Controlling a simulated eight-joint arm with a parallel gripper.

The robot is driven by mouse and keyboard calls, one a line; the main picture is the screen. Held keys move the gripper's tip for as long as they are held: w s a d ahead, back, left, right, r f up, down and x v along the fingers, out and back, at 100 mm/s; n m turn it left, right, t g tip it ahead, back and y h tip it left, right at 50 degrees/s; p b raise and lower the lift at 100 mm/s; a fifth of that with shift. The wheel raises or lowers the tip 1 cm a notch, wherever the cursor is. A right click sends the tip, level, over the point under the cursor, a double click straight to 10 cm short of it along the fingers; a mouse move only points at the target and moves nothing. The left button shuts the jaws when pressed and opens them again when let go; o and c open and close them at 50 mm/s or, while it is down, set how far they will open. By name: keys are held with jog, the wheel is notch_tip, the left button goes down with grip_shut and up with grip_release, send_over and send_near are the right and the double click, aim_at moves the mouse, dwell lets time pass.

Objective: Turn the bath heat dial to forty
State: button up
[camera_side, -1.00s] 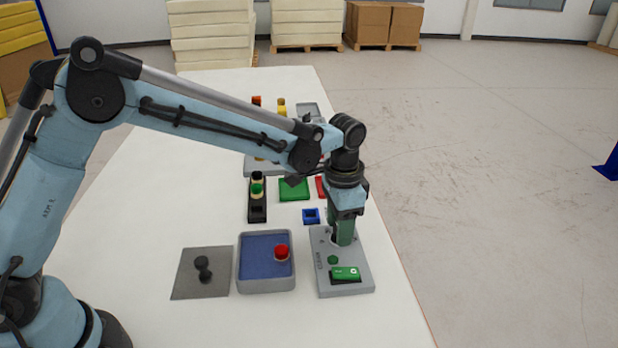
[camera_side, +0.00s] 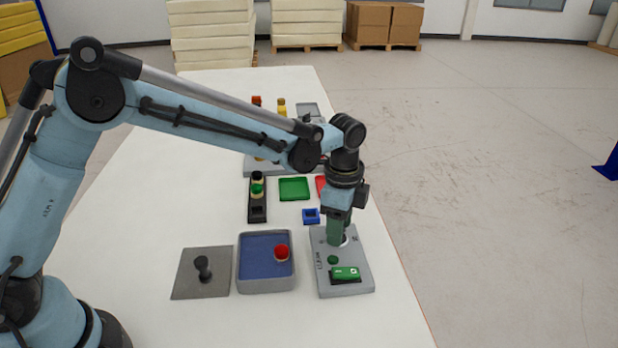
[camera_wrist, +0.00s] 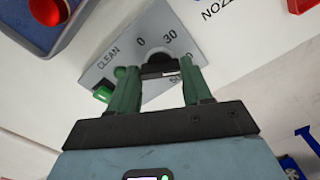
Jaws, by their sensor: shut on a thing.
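The bath heat dial is a black knob (camera_wrist: 159,66) on a grey panel (camera_side: 358,262), which also shows in the wrist view (camera_wrist: 122,50). In the wrist view, the numbers 0 and 30 and the word CLEAN are readable around the dial; further marks on the right are partly hidden by a finger. My gripper (camera_side: 337,242) points down onto the panel. Its two green fingers (camera_wrist: 159,78) stand on either side of the knob, shut on it. In the side view the fingers hide most of the dial. I cannot make out the dial's pointer.
A green rocker switch (camera_side: 345,273) and a green button (camera_side: 333,259) sit on the panel's near part. A small blue block (camera_side: 311,216) lies behind. The table's right edge is near.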

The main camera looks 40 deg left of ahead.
dwell(0.4)
jog(key=o, duration=1.1)
jog(key=shift+c, duration=0.2)
notch_tip(320, 180, up, 12)
jog(key=shift+r, duration=0.1)
jog(key=s+a+r+n+t, duration=0.3)
jog(key=s+a+n+t, duration=0.1)
jog(key=s+a+n, duration=0.5)
jog(key=s+a+f+n+t, duration=0.3)
jog(key=s+a+f+n, duration=0.2)
jog(key=s+a, duration=0.1)
jog(key=shift+s+n, duration=0.4)
jog(key=shift+s, duration=0.45)
